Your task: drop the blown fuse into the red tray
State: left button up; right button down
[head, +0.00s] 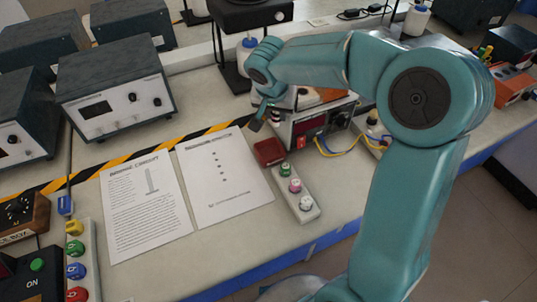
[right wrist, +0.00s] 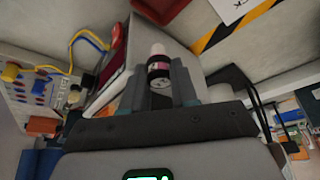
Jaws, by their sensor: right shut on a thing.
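The red tray (head: 269,152) is small and lies on the bench at the right edge of the printed sheets. A red edge at the top of the right wrist view looks like the same tray (right wrist: 161,9). My right gripper (head: 259,117) is over the bench, just behind and left of the tray, apart from it. In the right wrist view it is shut on a small cylinder, the blown fuse (right wrist: 158,66), with a pale end and dark and pinkish bands. The fuse is hard to make out in the head view. My left gripper is out of view.
A metered instrument with yellow and blue leads (head: 310,128) stands close on the right. Two printed sheets (head: 222,178) lie flat to the left, before striped tape.

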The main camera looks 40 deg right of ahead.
aim_at(275, 123)
jog(key=f+b, duration=0.1)
jog(key=f, duration=0.2)
jog(key=shift+s+a+f+b, duration=0.15)
jog(key=shift+a+f+b, duration=0.05)
jog(key=shift+a+b, duration=0.15)
jog(key=x, duration=0.2)
jog(key=shift+w+d+f+b, duration=0.1)
jog(key=shift+w+f+b, duration=0.15)
jog(key=shift+w+b, duration=0.1)
jog(key=shift+s+a+r, duration=0.35)
jog(key=shift+s, duration=0.1)
jog(key=c, duration=0.8)
grip_release()
jog(key=shift+w+d+f, duration=0.15)
jog(key=shift+w+f, duration=0.05)
jog(key=shift+w, duration=0.1)
jog(key=shift+s+d+r, duration=0.1)
jog(key=shift+s, duration=0.05)
jog(key=shift+r, duration=0.1)
